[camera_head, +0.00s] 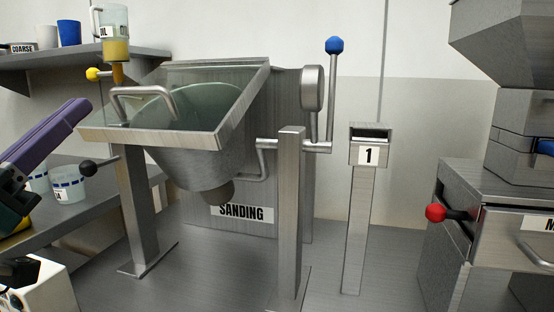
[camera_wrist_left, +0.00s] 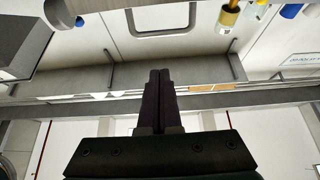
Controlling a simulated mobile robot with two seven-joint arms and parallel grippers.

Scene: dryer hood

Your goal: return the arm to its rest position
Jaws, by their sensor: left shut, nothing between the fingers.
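My left gripper (camera_head: 80,108) is at the left edge of the head view. Its purple fingers point up and to the right and lie together, empty. The left wrist view shows the same gripper (camera_wrist_left: 160,72) with its two dark fingers side by side and no gap. In the head view the fingertips appear just left of the sanding hood (camera_head: 175,135), a metal hood with a tilted glass lid (camera_head: 190,100) and a bar handle. I cannot tell the distance in depth between them.
A black-knobbed lever (camera_head: 88,168) and a white cup (camera_head: 68,184) are near the arm. A shelf (camera_head: 130,60) holds cups above. A blue-knobbed lever (camera_head: 334,45), a post marked 1 (camera_head: 358,220) and a cabinet with a red knob (camera_head: 436,213) stand to the right.

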